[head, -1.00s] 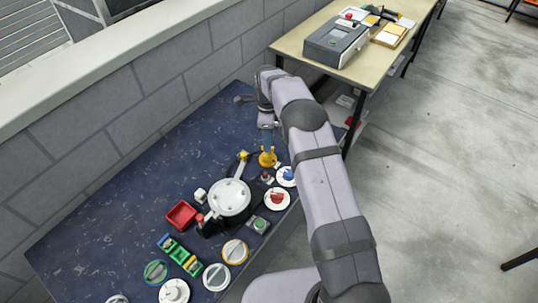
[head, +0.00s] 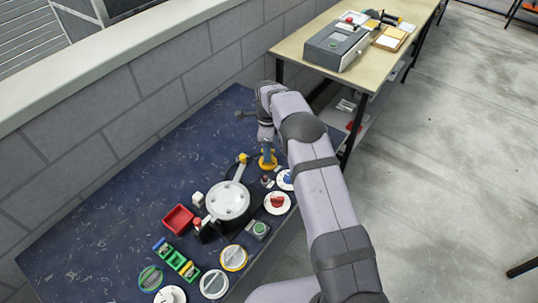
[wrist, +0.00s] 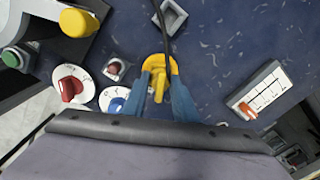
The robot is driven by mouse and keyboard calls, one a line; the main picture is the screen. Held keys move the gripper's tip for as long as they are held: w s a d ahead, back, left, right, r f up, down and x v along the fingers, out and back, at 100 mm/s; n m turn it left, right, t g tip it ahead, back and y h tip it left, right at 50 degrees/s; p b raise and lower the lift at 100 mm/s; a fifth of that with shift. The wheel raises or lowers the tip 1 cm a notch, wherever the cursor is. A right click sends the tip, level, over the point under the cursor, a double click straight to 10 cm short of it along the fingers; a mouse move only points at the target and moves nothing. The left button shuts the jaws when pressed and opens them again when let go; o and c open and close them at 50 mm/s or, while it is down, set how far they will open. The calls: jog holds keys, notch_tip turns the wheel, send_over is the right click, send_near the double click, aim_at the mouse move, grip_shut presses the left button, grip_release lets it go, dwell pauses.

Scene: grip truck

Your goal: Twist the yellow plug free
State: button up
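The yellow plug (head: 268,163) stands at the right edge of the blue table, below my gripper (head: 266,152). In the wrist view the plug (wrist: 158,84) shows a narrow upright grip on a wider round yellow base, with a black cable running up from it. My gripper's two blue fingers (wrist: 159,88) reach down on either side of this grip. They are apart, with gaps seeming to show between them and the grip. Whether either finger touches the base is hard to tell.
A blue knob on a white dial (wrist: 115,101) and a red knob dial (wrist: 70,86) sit close left of the plug. A silver round lid (head: 228,202) with a yellow-ended lever is nearby. A white switch panel (wrist: 263,92) lies to the right in the wrist view.

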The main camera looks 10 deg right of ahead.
jog(key=shift+n, duration=1.2)
